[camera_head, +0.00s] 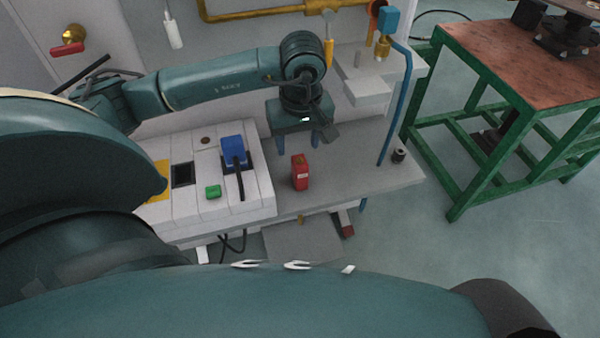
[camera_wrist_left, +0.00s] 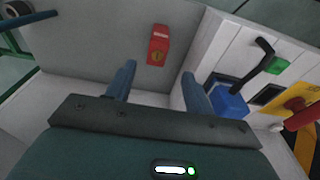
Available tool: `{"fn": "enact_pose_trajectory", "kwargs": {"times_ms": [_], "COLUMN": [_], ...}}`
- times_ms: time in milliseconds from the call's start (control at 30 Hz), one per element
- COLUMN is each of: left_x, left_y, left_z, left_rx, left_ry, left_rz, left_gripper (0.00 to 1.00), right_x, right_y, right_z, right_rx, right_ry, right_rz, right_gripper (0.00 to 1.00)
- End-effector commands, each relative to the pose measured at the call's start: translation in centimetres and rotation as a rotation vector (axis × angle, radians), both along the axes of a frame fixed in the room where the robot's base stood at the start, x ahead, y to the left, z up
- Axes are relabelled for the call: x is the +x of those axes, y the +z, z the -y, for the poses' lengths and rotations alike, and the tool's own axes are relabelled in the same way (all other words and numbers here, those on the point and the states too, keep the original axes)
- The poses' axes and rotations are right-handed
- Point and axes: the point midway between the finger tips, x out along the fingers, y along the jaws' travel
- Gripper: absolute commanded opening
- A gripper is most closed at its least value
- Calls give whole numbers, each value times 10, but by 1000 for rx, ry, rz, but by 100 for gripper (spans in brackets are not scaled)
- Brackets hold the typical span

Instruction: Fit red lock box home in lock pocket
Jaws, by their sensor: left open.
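The red lock box (camera_head: 300,172) stands upright on the grey bench top, just right of the white slatted console. It also shows in the left wrist view (camera_wrist_left: 158,45), beyond the fingertips. My left gripper (camera_head: 298,138) is open and empty, above and behind the box in the head view. In the left wrist view, the gap between its fingers (camera_wrist_left: 158,75) points toward the box, with no contact visible. A dark square recess (camera_head: 183,174) lies in the console top; I cannot tell for certain that it is the lock pocket. My right gripper is not in view.
The console (camera_head: 262,193) carries a blue block with a black lever (camera_head: 233,150), a green button (camera_head: 213,191) and a yellow plate (camera_head: 158,180). A blue pipe (camera_head: 398,105) rises at the bench's right. Bare grey bench (camera_head: 350,180) lies right of the box.

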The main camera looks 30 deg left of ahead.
Motion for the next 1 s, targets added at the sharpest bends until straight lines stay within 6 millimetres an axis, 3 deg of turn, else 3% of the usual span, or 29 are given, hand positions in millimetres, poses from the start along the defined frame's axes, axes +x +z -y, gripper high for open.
{"fn": "enact_pose_trajectory", "kwargs": {"times_ms": [100, 467, 700, 1000], "left_x": [1, 4, 8, 9], "left_y": [-23, -50, -85, -90], "left_z": [-1, -1, -2, -2], "left_rx": [-2, -5, -5, -5], "left_ry": [-1, 0, 1, -1], "left_rz": [-4, -2, -4, 0], "left_gripper": [53, 53, 53, 51], "right_x": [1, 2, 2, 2], "right_y": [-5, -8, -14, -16], "right_z": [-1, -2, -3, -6], "right_rx": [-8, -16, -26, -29], "right_ry": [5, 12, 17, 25], "right_rz": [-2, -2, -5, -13], "right_gripper": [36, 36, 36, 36]}}
